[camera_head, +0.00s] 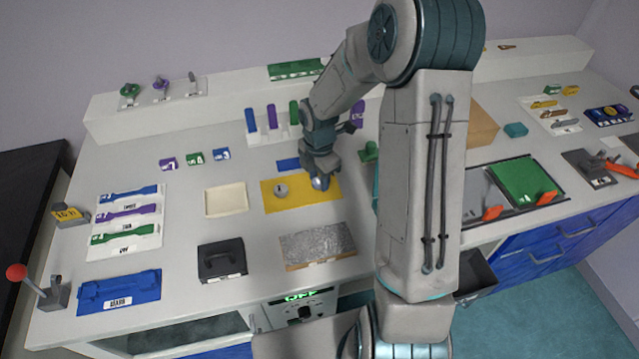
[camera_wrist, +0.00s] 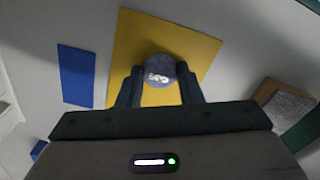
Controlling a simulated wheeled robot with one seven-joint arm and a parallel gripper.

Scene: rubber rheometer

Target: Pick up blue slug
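My gripper's fingers (camera_wrist: 160,80) are apart, one on each side of this slug. I cannot tell whether they touch it, or whether it rests on the mat.
A flat blue piece (camera_head: 288,164) lies behind the mat, and a grey speckled block (camera_head: 318,245) lies in front. A cream tray (camera_head: 226,200) is to the left, with a black handled block (camera_head: 221,261) in front of it. Upright coloured pieces (camera_head: 272,117) stand behind.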

